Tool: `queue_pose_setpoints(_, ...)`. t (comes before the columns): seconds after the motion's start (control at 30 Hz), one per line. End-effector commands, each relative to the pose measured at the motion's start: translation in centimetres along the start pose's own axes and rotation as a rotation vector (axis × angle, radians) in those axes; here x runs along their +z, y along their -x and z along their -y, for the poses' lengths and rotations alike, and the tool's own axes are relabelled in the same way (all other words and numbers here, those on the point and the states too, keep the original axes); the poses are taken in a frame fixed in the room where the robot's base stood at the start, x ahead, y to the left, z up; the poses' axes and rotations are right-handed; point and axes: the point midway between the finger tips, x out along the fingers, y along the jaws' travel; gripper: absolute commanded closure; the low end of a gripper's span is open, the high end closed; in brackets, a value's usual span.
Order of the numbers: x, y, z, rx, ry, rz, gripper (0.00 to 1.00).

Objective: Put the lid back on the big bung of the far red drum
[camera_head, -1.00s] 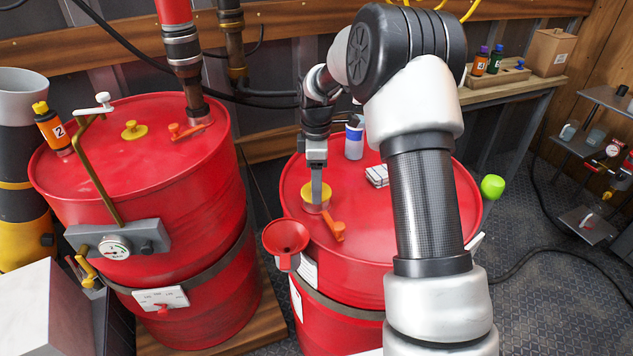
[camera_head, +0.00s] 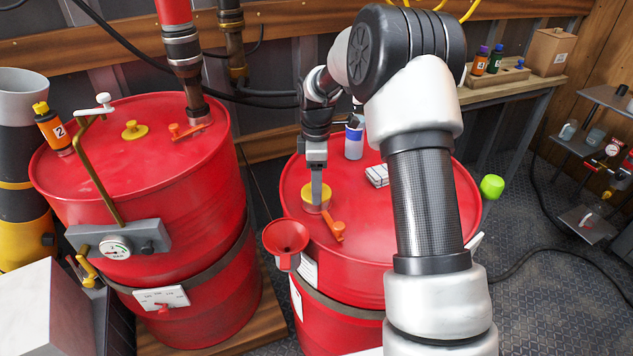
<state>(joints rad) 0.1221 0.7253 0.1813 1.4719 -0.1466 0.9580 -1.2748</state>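A round yellow lid (camera_head: 309,196) is at the left part of the right red drum's top (camera_head: 284,221). My gripper (camera_head: 317,202) points down at the lid, with its finger overlapping it in the picture. The fingers are seen edge-on, so I cannot tell whether they are closed on it. The lid looks level and at the drum top; whether it is seated on the bung is hidden. An orange lever-like piece (camera_head: 334,229) lies just right of the lid. The left red drum (camera_head: 95,185) has a small yellow cap (camera_head: 134,130) and an orange-red lever (camera_head: 188,131).
A red funnel (camera_head: 286,237) hangs at the right drum's front left edge. A blue-and-white bottle (camera_head: 354,142) and a small white box (camera_head: 377,176) stand on its top. A pipe (camera_head: 183,50) enters the left drum. My forearm covers much of the right drum.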

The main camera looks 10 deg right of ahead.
Motion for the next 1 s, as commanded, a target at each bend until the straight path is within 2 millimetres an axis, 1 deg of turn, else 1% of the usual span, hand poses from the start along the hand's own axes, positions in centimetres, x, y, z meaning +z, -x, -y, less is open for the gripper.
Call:
queue_pose_setpoints(0.9,-0.01,-0.05,-0.01,0.000,0.000,0.000,0.61)
queue_pose_setpoints(0.93,-0.01,-0.05,-0.01,0.000,0.000,0.000,0.36)
queue_pose_setpoints(1.0,-0.01,-0.05,-0.01,0.000,0.000,0.000,0.24)
